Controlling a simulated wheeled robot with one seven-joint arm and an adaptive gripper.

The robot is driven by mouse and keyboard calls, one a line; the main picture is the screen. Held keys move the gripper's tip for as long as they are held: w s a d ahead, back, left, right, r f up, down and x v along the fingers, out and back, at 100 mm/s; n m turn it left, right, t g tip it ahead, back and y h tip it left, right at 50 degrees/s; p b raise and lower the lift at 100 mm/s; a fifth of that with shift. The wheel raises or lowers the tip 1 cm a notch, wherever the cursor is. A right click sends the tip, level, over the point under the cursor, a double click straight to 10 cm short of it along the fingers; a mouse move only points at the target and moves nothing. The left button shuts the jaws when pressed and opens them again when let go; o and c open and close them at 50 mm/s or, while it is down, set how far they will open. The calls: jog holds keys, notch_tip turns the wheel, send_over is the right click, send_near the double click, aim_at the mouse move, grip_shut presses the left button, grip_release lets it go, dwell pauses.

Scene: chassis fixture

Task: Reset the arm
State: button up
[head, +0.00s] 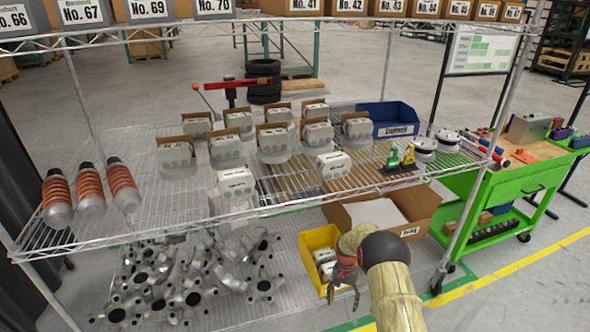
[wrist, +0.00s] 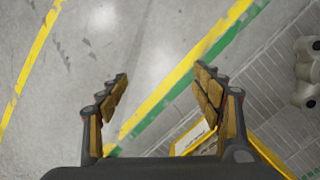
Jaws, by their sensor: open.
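My gripper (head: 343,286) hangs in front of the lower shelf in the head view, beside the yellow bin (head: 318,243). In the wrist view my gripper (wrist: 160,85) has its two fingers wide apart with nothing between them. It points down at bare grey floor with yellow and green lines. My arm reaches in from the bottom right of the head view and covers part of the yellow bin and of the cardboard box (head: 423,203) behind it.
A wire shelf rack (head: 300,205) holds white parts in cardboard, orange-banded cylinders (head: 122,185) and a blue bin (head: 392,118). Metal castings (head: 190,275) lie on the lower level. A green cart (head: 500,195) stands at the right. Floor at the lower right is clear.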

jog(key=s+r+n, duration=0.1)
jog(key=s+r, duration=0.3)
jog(key=r, duration=0.6)
jog(key=s+r+n+t+p, duration=0.1)
jog(key=s+r+n, duration=0.1)
jog(key=s+r, duration=0.5)
jog(key=s+r+n, duration=0.1)
jog(key=s+r, duration=0.1)
jog(key=r, duration=1)
jog(key=s+r+n+t+p, duration=0.1)
jog(key=s+r+t, duration=0.6)
jog(key=s+r, duration=2)
jog(key=shift+s+n+p, duration=0.4)
jog(key=shift+p, duration=0.35)
